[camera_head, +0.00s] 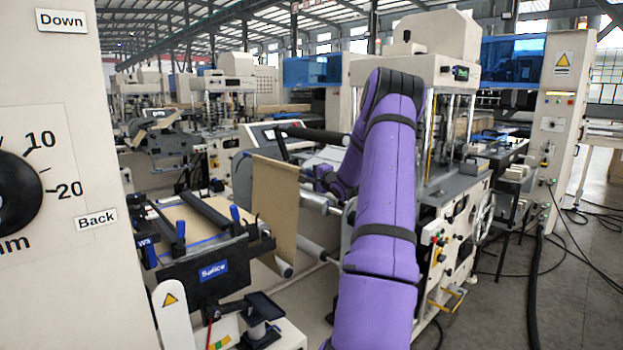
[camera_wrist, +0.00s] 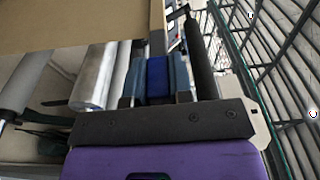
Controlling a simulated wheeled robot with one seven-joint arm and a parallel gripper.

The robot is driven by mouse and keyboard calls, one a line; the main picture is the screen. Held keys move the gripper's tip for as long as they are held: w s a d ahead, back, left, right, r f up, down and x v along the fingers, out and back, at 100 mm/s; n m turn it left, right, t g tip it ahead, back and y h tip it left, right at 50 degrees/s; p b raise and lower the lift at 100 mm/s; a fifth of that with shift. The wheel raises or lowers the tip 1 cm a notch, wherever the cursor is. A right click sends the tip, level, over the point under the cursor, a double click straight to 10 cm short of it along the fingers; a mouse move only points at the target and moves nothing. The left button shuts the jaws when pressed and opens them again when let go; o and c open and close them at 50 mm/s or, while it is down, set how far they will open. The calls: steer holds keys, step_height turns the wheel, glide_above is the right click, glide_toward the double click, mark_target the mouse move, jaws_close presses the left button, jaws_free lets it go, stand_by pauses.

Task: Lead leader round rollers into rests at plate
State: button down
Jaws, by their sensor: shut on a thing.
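The brown kraft leader (camera_head: 275,205) hangs as a wide sheet left of my purple arm in the head view. In the wrist view it spans the top left as a flat brown band (camera_wrist: 70,22). My gripper (camera_wrist: 154,82) is shut, its two fingers either side of a blue block on a narrow grey bar by the leader's edge. The bar's far end is unclear. Pale metal rollers (camera_wrist: 96,75) lie left of the fingers. In the head view, a lower roller (camera_head: 318,250) shows right of the sheet; my fingers cannot be made out there. The rests and plate cannot be clearly identified.
The splice table (camera_head: 212,270) with black bars and blue clamps stands left of the leader. A cream machine with a control panel (camera_head: 440,255) stands close right of my arm. A cream panel (camera_head: 70,130) fills the left edge. Cables (camera_head: 540,270) lie on the right floor.

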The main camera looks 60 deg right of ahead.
steer(key=s+d, duration=0.3)
steer(key=d, duration=0.9)
steer(key=s+d, duration=0.3)
steer(key=d, duration=1)
stand_by(0.6)
steer(key=shift+d, duration=0.1)
step_height(320, 180, down, 6)
steer(key=d, duration=0.2)
steer(key=shift+s+d, duration=0.3)
stand_by(0.7)
